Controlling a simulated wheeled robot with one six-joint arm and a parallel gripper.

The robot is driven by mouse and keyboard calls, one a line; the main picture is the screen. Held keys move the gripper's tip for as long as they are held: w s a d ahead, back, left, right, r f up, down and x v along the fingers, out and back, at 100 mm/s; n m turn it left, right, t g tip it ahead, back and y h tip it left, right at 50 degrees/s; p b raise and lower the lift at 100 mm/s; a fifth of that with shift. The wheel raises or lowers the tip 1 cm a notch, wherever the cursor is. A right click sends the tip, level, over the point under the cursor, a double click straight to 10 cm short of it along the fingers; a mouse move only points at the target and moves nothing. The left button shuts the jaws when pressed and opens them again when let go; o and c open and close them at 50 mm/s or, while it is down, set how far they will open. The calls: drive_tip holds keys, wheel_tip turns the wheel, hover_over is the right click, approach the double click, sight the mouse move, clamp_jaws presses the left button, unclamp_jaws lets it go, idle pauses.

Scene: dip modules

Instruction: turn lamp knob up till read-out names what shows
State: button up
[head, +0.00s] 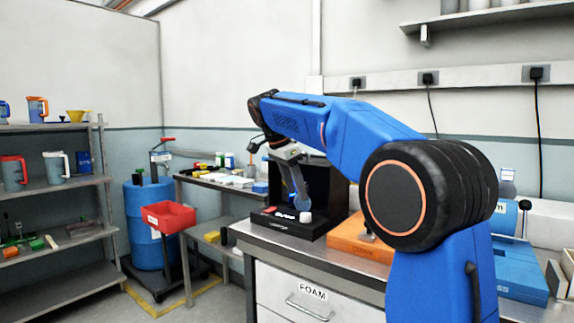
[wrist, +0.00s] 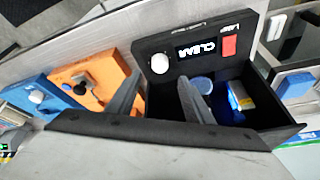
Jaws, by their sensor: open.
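The black lamp box (head: 338,190) stands on the bench in the head view. In the wrist view its front panel carries a white knob (wrist: 159,63), a lit read-out (wrist: 194,51) that reads "CLEAR", and a red switch (wrist: 229,46) beside the word LAMP. My gripper (wrist: 158,77) is open, its two grey fingers apart, with the knob in line with the gap just past the tips. I cannot tell whether they touch it. In the head view the white knob (head: 306,217) is just below my gripper (head: 302,204).
An orange module (wrist: 100,84) and a blue module (wrist: 55,97) sit left of the box in the wrist view. Blue and yellow items (wrist: 238,95) lie inside the box. A red bin (head: 169,217) and shelves stand left in the head view.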

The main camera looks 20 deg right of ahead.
drive_tip(key=v, duration=0.8)
drive_tip(key=shift+a+r, duration=0.15)
drive_tip(key=shift+r, duration=0.2)
drive_tip(key=shift+s, duration=0.15)
